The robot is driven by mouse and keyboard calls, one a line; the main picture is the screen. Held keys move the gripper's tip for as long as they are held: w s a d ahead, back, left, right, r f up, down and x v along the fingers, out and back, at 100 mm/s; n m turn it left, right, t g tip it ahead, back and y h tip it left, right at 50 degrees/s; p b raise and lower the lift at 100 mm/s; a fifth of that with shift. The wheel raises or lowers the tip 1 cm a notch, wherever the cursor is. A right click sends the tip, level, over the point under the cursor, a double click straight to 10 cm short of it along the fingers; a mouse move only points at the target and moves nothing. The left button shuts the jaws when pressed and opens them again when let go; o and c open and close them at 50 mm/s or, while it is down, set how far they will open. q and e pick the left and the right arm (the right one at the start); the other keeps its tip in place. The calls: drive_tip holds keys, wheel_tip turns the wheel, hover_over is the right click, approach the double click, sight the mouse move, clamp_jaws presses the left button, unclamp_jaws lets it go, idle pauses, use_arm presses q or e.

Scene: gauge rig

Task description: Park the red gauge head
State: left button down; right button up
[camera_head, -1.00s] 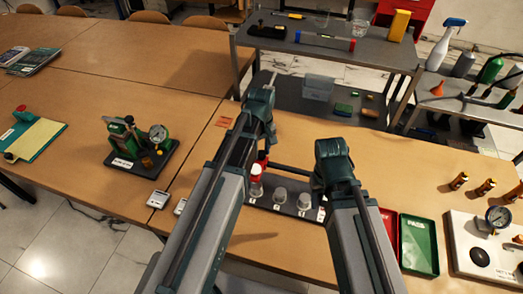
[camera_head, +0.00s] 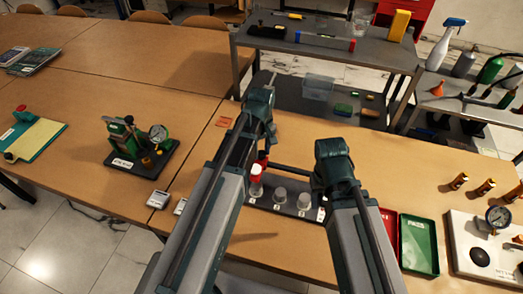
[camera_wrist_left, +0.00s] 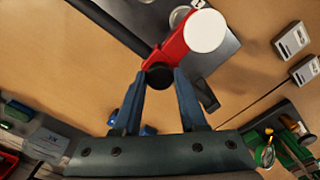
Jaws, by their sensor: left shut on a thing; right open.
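The red gauge head (camera_head: 256,169) is at the left end of a dark rack (camera_head: 262,203), above a pale cylinder. Whether it is seated there or held just above, I cannot tell. In the left wrist view the red gauge head (camera_wrist_left: 180,44) has a white round end and a black knob. My left gripper (camera_wrist_left: 162,77) is shut on it at the knob end; in the head view its arm largely hides the fingers. My right gripper (camera_head: 333,165) is open, to the right of the rack, its fingertips mostly hidden.
A green tray (camera_head: 419,245) and a red tray lie to the right, beside a panel with a gauge (camera_head: 497,216). A green gauge stand (camera_head: 125,137) is at left. A grey shelf (camera_head: 320,48) stands behind.

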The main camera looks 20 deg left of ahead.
use_arm(q)
drive_tip(key=a, duration=0.9)
drive_tip(key=shift+w+a, duration=0.2)
drive_tip(key=c, duration=0.8)
unclamp_jaws()
drive_tip(key=o, duration=0.4)
drive_tip(key=shift+a, duration=0.1)
drive_tip(key=shift+c, duration=0.2)
drive_tip(key=shift+r, duration=0.1)
drive_tip(key=shift+r+p, duration=0.45)
drive_tip(key=shift+p, duration=0.05)
wheel_tip(320, 180, up, 13)
drive_tip(key=p, duration=1.2)
drive_tip(key=shift+p, duration=0.4)
